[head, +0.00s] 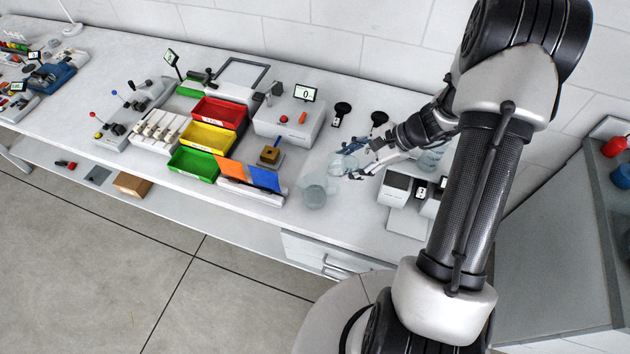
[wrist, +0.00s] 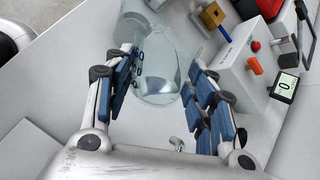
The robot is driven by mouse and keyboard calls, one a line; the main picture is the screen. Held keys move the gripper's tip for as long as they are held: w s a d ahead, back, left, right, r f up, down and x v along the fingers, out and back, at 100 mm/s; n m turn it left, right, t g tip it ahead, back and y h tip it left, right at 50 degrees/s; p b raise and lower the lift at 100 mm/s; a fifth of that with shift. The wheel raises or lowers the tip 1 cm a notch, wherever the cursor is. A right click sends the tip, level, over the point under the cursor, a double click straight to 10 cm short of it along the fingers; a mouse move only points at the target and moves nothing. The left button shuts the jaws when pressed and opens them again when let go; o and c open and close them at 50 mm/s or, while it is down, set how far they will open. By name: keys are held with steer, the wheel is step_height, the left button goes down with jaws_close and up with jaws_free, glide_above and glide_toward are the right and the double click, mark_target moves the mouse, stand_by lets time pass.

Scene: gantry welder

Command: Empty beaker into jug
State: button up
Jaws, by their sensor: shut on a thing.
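The clear glass beaker (head: 343,163) is between the fingers of my gripper (head: 360,163), above the bench. In the wrist view it shows as see-through glass (wrist: 158,72) between the two blue-padded fingers. My gripper is shut on it. A second clear glass vessel, which looks like the jug (head: 314,192), stands on the bench near its front edge, to the lower left of the beaker. Whether the beaker holds anything is too faint to tell.
Another glass vessel (head: 430,160) stands behind my arm at right. A grey box with a display (head: 290,118), red, yellow and green bins (head: 209,137), and blue and orange panels (head: 264,179) lie left. White boxes (head: 403,188) stand right of the gripper.

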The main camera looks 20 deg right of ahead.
mark_target(334, 174)
steer(key=shift+a+r+h, duration=0.2)
steer(key=shift+r+h, duration=0.25)
steer(key=shift+h, duration=0.15)
steer(key=shift+a+r+n+h+p, duration=0.3)
steer(key=shift+r+n+h+p, duration=0.15)
steer(key=shift+h, duration=0.45)
steer(key=shift+s+a+r, duration=0.1)
steer(key=shift+r, duration=0.1)
steer(key=shift+s+a+r+h, duration=0.1)
steer(key=shift+a+r+h, duration=0.15)
steer(key=shift+a+h, duration=0.3)
steer(key=shift+s+a+r+h, duration=0.1)
steer(key=shift+a+r+h, duration=0.1)
steer(key=shift+a+h, duration=0.3)
steer(key=shift+a+r+n+t+h, duration=0.2)
steer(key=shift+a+n+t+h, duration=0.1)
steer(key=shift+a+h, duration=0.2)
steer(key=shift+a+r+h, duration=0.1)
steer(key=shift+r+h, duration=0.05)
steer(key=shift+h, duration=0.2)
steer(key=shift+s+a+r+h, duration=0.1)
steer(key=shift+a+r+h, duration=0.1)
steer(key=shift+h, duration=0.1)
